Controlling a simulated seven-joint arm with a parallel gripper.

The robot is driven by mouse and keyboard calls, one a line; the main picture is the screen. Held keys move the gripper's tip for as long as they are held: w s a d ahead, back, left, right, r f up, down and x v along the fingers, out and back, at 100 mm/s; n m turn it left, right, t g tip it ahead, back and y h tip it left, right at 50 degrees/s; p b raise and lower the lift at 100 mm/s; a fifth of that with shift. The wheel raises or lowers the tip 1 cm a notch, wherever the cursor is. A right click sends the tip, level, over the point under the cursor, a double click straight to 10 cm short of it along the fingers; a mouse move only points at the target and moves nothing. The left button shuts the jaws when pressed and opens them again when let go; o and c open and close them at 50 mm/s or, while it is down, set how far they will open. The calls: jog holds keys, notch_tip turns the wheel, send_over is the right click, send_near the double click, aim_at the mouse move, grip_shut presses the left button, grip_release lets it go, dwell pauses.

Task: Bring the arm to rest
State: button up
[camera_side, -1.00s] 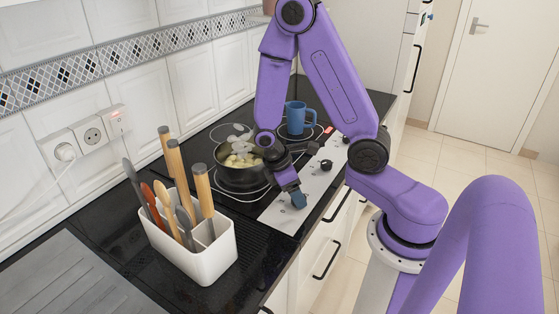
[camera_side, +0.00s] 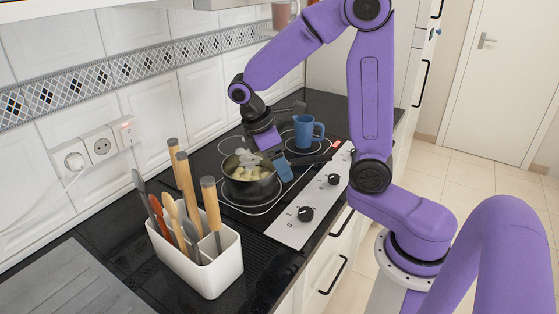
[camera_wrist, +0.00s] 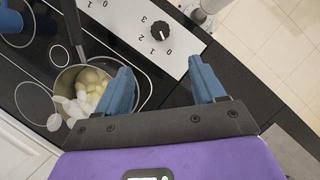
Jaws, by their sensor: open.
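My gripper (camera_side: 284,170) is open and empty. In the side view it hangs above the hob, beside the pot and its handle. The near knob (camera_side: 305,214) and the far knob (camera_side: 334,180) sit on the white control panel (camera_side: 290,234); one knob (camera_wrist: 160,31) shows in the wrist view.
A pot (camera_side: 246,192) of pale pieces, with whitish puffs over it, stands on the hob (camera_side: 232,220). A blue mug (camera_side: 303,134) stands behind it. A white utensil holder (camera_side: 218,268) with tall handles is in front. Wall sockets (camera_side: 101,147) are at left.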

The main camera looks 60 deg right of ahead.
jog(key=shift+a+r, duration=0.1)
jog(key=shift+r, duration=0.1)
jog(key=s+a+n+t+y, duration=0.1)
jog(key=s+a, duration=0.2)
jog(key=s, duration=0.5)
jog(key=s+a+n+t+y, duration=0.2)
jog(key=s+a, duration=0.2)
jog(key=s, duration=0.5)
jog(key=shift+y, duration=0.3)
